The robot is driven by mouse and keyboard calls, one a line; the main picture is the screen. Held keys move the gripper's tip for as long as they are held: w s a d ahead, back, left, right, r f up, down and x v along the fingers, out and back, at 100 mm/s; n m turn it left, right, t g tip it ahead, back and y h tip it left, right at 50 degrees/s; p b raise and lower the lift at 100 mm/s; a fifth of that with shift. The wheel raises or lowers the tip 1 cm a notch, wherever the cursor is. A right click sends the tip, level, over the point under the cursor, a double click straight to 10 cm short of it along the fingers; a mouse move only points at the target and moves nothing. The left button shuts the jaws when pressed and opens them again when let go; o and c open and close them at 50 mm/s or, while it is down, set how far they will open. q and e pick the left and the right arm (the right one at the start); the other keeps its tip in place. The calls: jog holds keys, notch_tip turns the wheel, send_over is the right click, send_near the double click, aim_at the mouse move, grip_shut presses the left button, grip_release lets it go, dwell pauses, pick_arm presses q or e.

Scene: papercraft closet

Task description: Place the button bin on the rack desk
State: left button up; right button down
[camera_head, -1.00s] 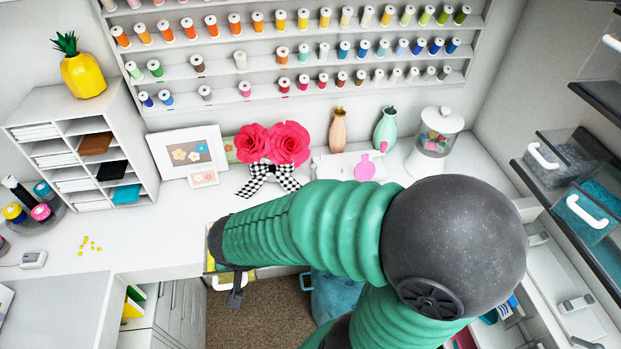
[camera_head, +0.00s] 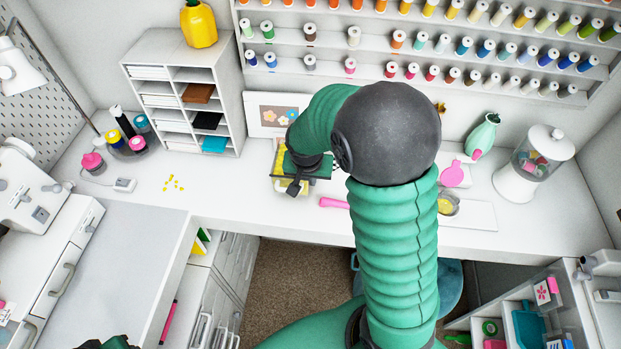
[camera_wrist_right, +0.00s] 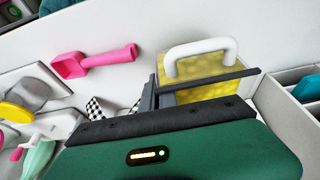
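The button bin (camera_head: 279,184) is a small clear box of yellow buttons, partly hidden by my right gripper in the head view. In the right wrist view the button bin (camera_wrist_right: 208,90) shows its white handle on its front. My right gripper (camera_head: 296,188) is over the white rack desk (camera_head: 235,190), its dark fingers (camera_wrist_right: 200,88) at the bin and seemingly closed on its edge. The bin is over the desk top, in front of the framed flower picture; whether it touches the desk cannot be told.
A pink scoop (camera_head: 333,203) lies right of the bin. A paper organizer (camera_head: 185,100) stands behind on the left, and loose yellow buttons (camera_head: 173,183) lie near it. The desk's left part is fairly clear.

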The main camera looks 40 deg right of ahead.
jog(key=shift+w+d+r, duration=0.2)
jog(key=shift+w+d, duration=0.2)
jog(key=shift+d, duration=0.1)
jog(key=f+b, duration=0.1)
jog(key=f, duration=0.1)
jog(key=f+b, duration=0.1)
jog(key=b, duration=0.1)
jog(key=shift+s+a+f, duration=0.2)
jog(key=shift+a+f, duration=0.15)
jog(key=shift+a, duration=0.05)
jog(key=shift+w+a+r, duration=0.1)
jog(key=shift+w+r, duration=0.05)
jog(key=c, duration=1.8)
grip_release()
jog(key=shift+o, duration=0.6)
jog(key=shift+d, duration=0.3)
